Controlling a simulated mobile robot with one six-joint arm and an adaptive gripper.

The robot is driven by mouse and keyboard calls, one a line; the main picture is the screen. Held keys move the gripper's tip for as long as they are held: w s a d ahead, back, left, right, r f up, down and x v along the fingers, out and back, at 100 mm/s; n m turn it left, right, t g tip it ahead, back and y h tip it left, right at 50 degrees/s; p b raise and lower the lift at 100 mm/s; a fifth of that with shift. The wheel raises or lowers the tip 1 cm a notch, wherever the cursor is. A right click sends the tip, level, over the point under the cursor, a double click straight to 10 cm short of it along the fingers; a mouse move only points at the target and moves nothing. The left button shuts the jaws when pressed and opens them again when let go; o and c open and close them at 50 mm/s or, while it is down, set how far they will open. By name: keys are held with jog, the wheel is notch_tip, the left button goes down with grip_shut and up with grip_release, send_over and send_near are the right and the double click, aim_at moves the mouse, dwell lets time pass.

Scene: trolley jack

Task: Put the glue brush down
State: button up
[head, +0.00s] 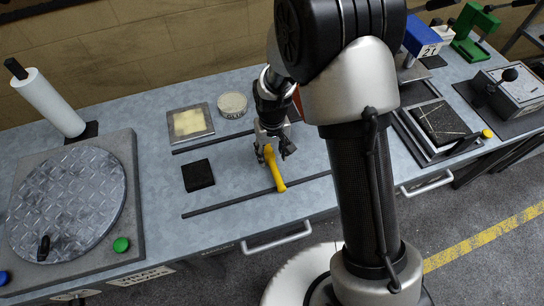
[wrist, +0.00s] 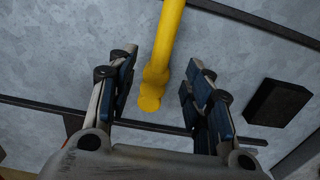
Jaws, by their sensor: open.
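The glue brush (head: 276,172) shows as a yellow handle over the grey bench (head: 235,183), its lower end near a dark strip. In the wrist view the yellow handle (wrist: 164,45) runs between my fingers and out of the top edge; no bristles can be made out. My gripper (head: 266,148) is just above the brush. In the wrist view my gripper (wrist: 162,68) is open, with a gap between each finger and the handle. The brush seems to lie on the bench, but contact is hard to tell.
A black block (head: 198,175) lies left of the brush. A framed cream pad (head: 190,122) and a round pale disc (head: 233,104) sit behind. A round metal plate (head: 68,200) is at far left, a black-topped tray (head: 440,125) at right. Dark strips cross the bench.

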notch_tip(320, 180, up, 7)
jog(key=p, duration=0.1)
jog(key=shift+p, duration=0.35)
notch_tip(320, 180, up, 11)
jog(key=t, duration=0.1)
send_over(272, 161)
jog(key=s+d, duration=0.3)
jog(key=d, duration=0.1)
jog(key=s+d+r+m+t, duration=0.1)
jog(key=s+d+r, duration=0.3)
jog(key=s, duration=0.5)
jog(key=s+d+r+m+t, duration=0.2)
jog(key=s+d+r, duration=0.2)
jog(key=s+r, duration=0.5)
jog(key=shift+s+t, duration=0.3)
jog(key=shift+s, duration=0.05)
jog(key=shift+o, duration=0.5)
